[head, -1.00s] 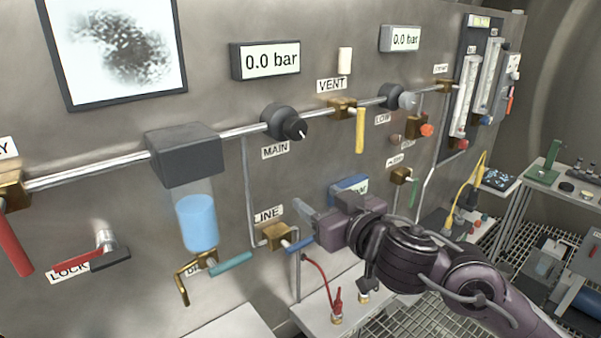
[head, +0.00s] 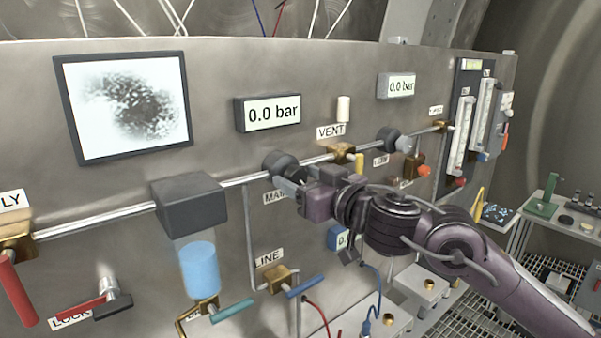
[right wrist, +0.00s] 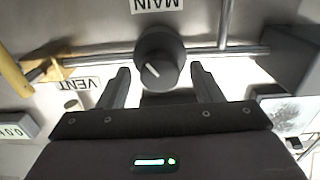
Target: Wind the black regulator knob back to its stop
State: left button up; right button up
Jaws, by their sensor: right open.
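The black regulator knob (head: 280,162), on the pipe above the MAIN label (head: 273,198), is partly hidden by my right gripper (head: 284,187) in the head view. In the right wrist view, which is upside down, the knob (right wrist: 158,72) shows a white pointer line on its face. My right gripper (right wrist: 160,74) is open there, with one finger to each side of the knob and a visible gap on both sides. It is not closed on the knob. My left gripper is not in view.
A second regulator (head: 388,139) with a grey knob sits further right on the pipe. The yellow VENT handle (head: 359,164) hangs close to my right gripper. A grey-topped filter bowl (head: 190,203) is to the left. The gauge display (head: 268,113) reads 0.0 bar.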

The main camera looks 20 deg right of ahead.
jog(key=shift+w+a, duration=0.1)
jog(key=shift+w, duration=0.2)
jog(key=c, duration=1)
